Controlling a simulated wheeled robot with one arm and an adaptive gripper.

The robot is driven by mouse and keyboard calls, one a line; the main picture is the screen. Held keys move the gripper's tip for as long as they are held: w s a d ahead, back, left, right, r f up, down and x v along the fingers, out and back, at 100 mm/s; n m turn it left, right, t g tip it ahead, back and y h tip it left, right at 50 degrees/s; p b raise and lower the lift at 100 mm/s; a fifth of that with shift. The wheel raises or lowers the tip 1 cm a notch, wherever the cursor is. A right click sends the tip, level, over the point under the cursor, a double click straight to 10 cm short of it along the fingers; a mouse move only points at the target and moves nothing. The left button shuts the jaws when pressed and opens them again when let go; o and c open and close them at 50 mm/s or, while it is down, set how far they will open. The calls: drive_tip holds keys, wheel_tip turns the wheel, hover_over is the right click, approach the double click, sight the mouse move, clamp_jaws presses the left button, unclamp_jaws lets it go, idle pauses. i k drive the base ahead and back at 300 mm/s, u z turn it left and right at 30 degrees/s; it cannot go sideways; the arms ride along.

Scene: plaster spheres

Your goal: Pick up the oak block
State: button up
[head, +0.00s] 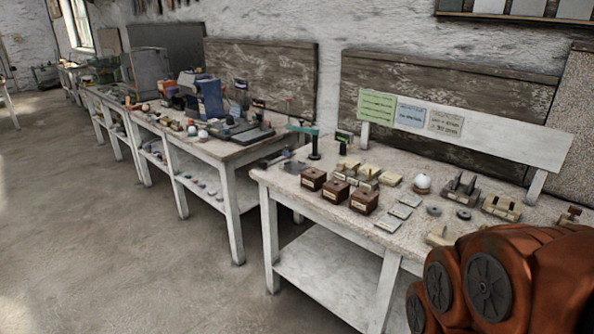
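Several wooden blocks sit on the near white-legged table (283,184). Three dark brown blocks with small pale labels stand in a row near its front edge: a left one (313,179), a middle one (335,191) and a right one (364,201). Paler, cream-coloured blocks (388,178) lie just behind them. I cannot tell from this view which one is the oak block. My orange arm fills the lower right corner and hides part of the table's right end. My gripper is not in view.
A white ball (423,181) on a small base, flat grey tiles (400,212), dark discs (464,214) and small fixtures (460,187) crowd the table. A signboard (455,125) stands behind. A longer cluttered bench (230,152) runs left. The floor (90,230) in front is clear.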

sight(335, 191)
drive_tip(key=u, duration=0.3)
drive_tip(key=i, duration=1.4)
drive_tip(key=u, duration=0.65)
